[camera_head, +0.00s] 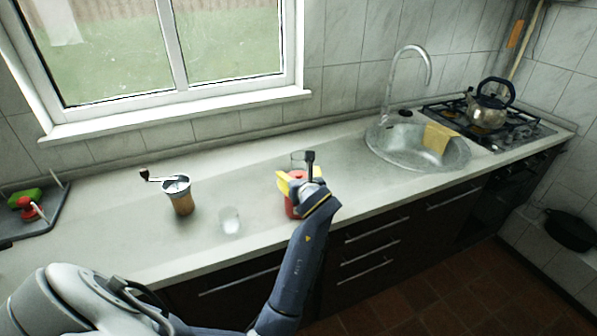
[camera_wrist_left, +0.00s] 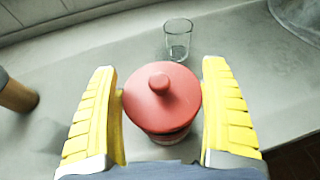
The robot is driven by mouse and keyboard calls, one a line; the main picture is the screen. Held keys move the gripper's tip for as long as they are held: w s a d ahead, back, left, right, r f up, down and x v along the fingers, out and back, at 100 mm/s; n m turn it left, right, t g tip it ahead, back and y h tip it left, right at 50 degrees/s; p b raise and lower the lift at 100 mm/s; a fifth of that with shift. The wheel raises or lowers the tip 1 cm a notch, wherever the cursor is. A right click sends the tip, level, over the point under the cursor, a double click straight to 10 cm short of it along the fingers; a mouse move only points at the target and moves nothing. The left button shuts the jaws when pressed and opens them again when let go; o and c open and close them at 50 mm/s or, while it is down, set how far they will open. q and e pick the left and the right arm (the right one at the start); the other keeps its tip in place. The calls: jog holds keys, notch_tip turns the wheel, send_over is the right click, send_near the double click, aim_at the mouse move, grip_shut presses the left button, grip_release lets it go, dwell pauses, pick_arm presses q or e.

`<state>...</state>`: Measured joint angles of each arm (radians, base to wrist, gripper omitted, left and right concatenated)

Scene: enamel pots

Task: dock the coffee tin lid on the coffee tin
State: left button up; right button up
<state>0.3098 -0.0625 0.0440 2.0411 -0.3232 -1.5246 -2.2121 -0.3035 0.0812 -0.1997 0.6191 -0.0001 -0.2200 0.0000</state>
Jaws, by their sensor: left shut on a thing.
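The round red lid with a knob on top (camera_wrist_left: 160,98) lies between the yellow fingers of my left gripper (camera_wrist_left: 162,105) in the left wrist view. The fingers are shut on it from both sides. The red coffee tin (camera_wrist_left: 167,137) shows partly below the lid's near edge; the rest is hidden under it. I cannot tell whether the lid touches the tin's rim or hovers just above it. In the head view my left gripper (camera_head: 292,184) is above the red tin (camera_head: 292,208) on the counter and hides most of the lid. My right gripper is not in view.
A clear glass (camera_wrist_left: 178,40) stands just behind the tin. A sink (camera_head: 410,150) and a stove with a kettle (camera_head: 490,108) are to the right.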

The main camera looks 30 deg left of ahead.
pick_arm(q)
jog(key=shift+f, duration=1.25)
jog(key=shift+f, duration=0.55)
dwell(0.9)
jog(key=o, duration=0.9)
jog(key=shift+o, duration=0.2)
jog(key=shift+s+d, duration=0.1)
jog(key=v, duration=1)
jog(key=shift+s+d, duration=0.25)
jog(key=shift+r, duration=0.1)
